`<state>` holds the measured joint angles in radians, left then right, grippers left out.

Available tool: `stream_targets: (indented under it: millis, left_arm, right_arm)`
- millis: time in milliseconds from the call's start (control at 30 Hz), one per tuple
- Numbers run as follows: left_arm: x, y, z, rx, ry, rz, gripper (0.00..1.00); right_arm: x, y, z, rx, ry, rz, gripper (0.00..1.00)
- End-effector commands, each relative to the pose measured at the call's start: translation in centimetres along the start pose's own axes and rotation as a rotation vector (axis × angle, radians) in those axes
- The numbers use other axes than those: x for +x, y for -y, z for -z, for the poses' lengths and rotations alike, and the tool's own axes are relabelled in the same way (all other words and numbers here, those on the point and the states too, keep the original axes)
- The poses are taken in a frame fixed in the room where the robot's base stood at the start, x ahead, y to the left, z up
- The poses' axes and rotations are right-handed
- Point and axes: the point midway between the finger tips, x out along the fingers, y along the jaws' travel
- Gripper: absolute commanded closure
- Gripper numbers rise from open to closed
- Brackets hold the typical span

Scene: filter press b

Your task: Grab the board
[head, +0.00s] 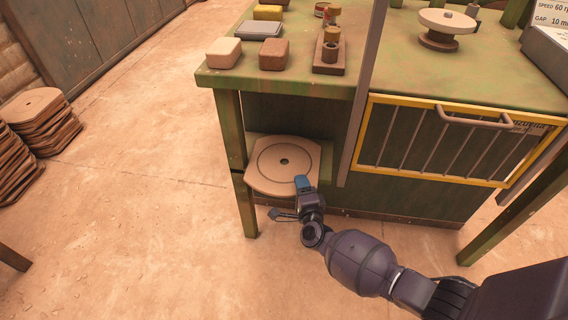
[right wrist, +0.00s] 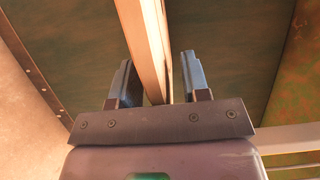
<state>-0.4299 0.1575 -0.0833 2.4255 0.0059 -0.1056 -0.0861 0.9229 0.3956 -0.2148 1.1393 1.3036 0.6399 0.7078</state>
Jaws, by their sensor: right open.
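The board (head: 270,170) is a flat tan plate with clipped corners, a dark ring and a small centre hole. It lies on a low shelf at the left end of the green table. My right gripper (head: 302,184) is at the board's front right edge. In the right wrist view, the board's pale edge (right wrist: 146,40) runs edge-on between the two fingers of the open gripper (right wrist: 158,75). A gap shows on the right side, and I cannot tell whether the left finger touches it. My left gripper is not in view.
The green table (head: 330,84) above carries blocks, a grey box and a round disc stand. A yellow-framed barred guard (head: 440,140) and a grey upright post (head: 362,110) stand right of the board. Stacked boards (head: 38,115) lie at far left. Floor in front is clear.

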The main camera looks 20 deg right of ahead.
Motion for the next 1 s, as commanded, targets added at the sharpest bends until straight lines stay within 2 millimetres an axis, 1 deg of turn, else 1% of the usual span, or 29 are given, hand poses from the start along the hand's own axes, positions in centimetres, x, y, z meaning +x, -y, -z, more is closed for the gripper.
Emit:
stream_targets:
  millis: [133, 400, 433, 833, 933, 1000]
  left_arm:
    - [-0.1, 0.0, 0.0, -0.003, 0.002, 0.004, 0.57]
    - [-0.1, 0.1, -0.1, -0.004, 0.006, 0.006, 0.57]
    - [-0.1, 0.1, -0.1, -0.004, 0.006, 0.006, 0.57]
    - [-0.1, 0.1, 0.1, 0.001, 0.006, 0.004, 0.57]
    - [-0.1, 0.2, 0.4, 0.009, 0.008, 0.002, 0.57]
    - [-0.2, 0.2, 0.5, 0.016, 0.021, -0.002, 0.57]
  right_arm:
    - [0.0, 0.1, 0.0, 0.0, 0.0, 0.001, 0.57]
    - [0.0, 0.1, 0.0, 0.0, 0.0, 0.001, 0.99]
    - [0.0, 0.1, 0.0, 0.0, 0.0, 0.001, 1.0]
    - [0.0, 0.3, -0.1, 0.001, 0.001, 0.004, 1.0]
    - [-0.1, 1.0, -0.4, 0.002, 0.002, 0.007, 1.0]
    - [-0.1, 1.8, -0.8, 0.005, 0.003, 0.009, 1.0]
